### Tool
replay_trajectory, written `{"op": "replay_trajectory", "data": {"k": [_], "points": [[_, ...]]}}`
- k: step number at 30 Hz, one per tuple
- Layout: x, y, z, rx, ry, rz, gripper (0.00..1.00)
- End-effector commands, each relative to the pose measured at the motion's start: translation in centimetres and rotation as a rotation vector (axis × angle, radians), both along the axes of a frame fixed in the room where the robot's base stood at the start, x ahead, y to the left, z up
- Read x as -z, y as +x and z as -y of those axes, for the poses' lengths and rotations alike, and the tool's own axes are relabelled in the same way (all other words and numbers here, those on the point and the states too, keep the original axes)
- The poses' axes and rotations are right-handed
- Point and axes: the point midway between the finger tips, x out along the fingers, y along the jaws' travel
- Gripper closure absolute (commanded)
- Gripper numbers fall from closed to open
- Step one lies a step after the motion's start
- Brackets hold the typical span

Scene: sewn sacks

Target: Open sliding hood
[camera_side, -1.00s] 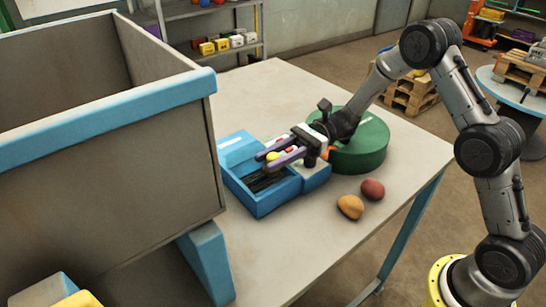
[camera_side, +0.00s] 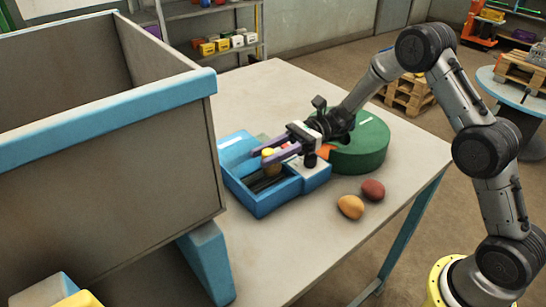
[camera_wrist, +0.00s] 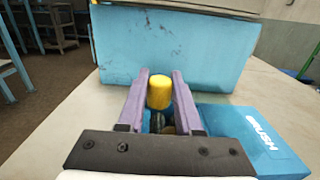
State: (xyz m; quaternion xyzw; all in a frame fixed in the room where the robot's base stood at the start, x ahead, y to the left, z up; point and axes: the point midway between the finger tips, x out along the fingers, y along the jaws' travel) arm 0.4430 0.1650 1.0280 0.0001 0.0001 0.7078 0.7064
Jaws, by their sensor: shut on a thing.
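A blue box (camera_side: 262,206) stands on the table in the side view. Dark bars show in its open recess (camera_side: 266,182). A blue panel with white lettering (camera_wrist: 265,140) lies on the right in the wrist view. A yellow knob (camera_side: 267,153) stands above the recess, and it also shows in the wrist view (camera_wrist: 159,92). My gripper (camera_side: 263,158), with purple fingers, is shut with the yellow knob between them. In the wrist view the gripper (camera_wrist: 159,100) reaches forward along both sides of it. Whether the knob joins the hood is hidden.
A green round block (camera_side: 362,150) stands close to my wrist. An orange stone (camera_side: 350,207) and a red stone (camera_side: 373,189) lie at the front right. A large grey bin with a blue rim (camera_side: 110,118) fills the left. The table's far part is clear.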

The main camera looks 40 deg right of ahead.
Motion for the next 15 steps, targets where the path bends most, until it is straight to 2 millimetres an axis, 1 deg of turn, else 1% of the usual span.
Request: {"op": "replay_trajectory", "data": {"k": [1,3,9,12,15], "points": [[0.0,1.0,0.0,0.001,0.001,0.004,1.00],[0.0,2.2,0.0,0.001,0.001,0.004,1.00],[0.0,5.6,0.0,0.001,0.000,0.004,1.00],[0.0,7.0,0.0,0.002,0.001,0.003,1.00],[0.0,8.0,0.0,0.003,0.001,0.002,1.00]]}}
